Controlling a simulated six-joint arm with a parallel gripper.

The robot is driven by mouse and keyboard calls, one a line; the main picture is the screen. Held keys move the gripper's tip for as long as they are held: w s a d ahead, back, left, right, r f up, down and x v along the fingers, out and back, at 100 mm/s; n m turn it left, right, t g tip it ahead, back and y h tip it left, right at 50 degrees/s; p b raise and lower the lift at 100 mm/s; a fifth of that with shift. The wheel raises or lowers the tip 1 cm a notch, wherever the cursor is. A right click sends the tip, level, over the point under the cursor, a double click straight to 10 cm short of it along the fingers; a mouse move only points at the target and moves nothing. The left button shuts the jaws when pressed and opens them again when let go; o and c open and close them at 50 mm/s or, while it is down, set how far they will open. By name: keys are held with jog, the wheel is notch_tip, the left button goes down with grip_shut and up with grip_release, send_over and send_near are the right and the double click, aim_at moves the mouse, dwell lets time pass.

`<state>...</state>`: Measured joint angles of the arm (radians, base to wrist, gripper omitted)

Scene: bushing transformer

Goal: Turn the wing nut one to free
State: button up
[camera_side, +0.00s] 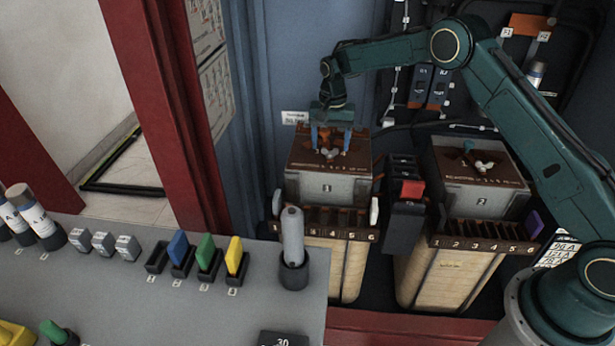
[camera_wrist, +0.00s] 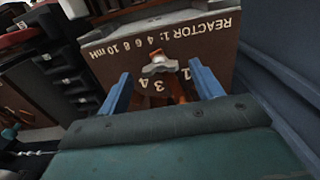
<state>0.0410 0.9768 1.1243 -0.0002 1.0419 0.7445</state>
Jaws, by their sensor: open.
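Wing nut one (camera_side: 329,153) sits on the brown top plate of the grey box marked 1 (camera_side: 327,188). In the wrist view the pale metal wing nut (camera_wrist: 160,67) lies between and just beyond my blue fingers, below the lettering "REACTOR". A copper-coloured part shows under and behind it. My gripper (camera_side: 332,142) points down over this box with its fingers spread. The wrist view shows my gripper (camera_wrist: 163,85) open, one finger on each side of the nut. I cannot tell whether either finger touches it.
A second box (camera_side: 480,190) with its own wing nut (camera_side: 484,166) stands to the right. A dark unit with a red block (camera_side: 412,189) stands between the boxes. A grey bench (camera_side: 130,290) with coloured pieces fills the lower left. A blue wall is close behind box one.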

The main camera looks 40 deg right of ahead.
jog(key=shift+f, duration=0.8)
jog(key=c, duration=1)
